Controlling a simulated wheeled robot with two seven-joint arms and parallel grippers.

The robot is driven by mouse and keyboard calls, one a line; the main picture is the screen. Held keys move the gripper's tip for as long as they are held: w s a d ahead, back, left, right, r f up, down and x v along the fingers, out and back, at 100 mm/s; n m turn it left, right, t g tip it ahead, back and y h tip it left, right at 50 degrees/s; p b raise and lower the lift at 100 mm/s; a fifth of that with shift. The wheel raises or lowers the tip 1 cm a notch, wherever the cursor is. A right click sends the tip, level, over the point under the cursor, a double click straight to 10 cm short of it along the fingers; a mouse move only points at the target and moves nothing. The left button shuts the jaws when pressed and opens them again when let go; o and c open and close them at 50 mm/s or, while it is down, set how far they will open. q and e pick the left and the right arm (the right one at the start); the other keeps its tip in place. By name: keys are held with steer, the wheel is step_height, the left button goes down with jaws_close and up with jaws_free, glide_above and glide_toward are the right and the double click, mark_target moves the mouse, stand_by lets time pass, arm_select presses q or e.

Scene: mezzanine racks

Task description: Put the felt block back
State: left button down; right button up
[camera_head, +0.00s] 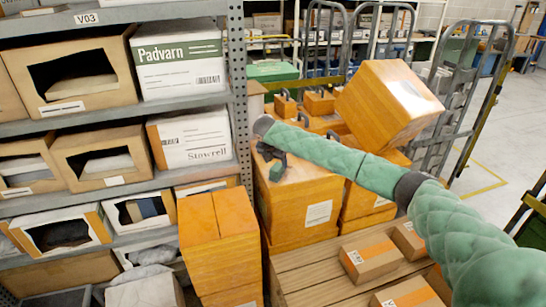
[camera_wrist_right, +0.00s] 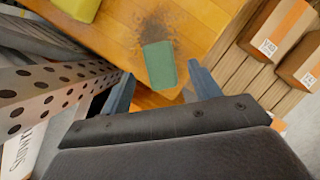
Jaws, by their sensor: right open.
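The felt block, a small green rounded rectangle (camera_wrist_right: 160,65), lies on the top of an orange-brown box (camera_wrist_right: 205,25) in the right wrist view, beside a dark smudge (camera_wrist_right: 155,30). My right gripper (camera_wrist_right: 160,90) is open, with one blue-grey finger on each side of the block's near end and the block not clamped. In the head view my right gripper (camera_head: 273,160) is over the near left part of the large orange box (camera_head: 305,190); I cannot make out the block there. My left gripper is not in view.
A perforated rack upright (camera_head: 238,90) stands close left of my right gripper, beside shelves of cartons. A tilted orange box (camera_head: 385,105) stands behind my right arm. Small taped cartons (camera_head: 370,257) sit on a slatted wooden surface (camera_head: 310,280) in front. Cage trolleys (camera_head: 465,80) stand behind.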

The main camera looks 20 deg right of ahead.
arm_select(q)
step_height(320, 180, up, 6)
steer(key=b, duration=0.1)
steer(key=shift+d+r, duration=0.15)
arm_select(e)
steer(key=shift+v, duration=2.8)
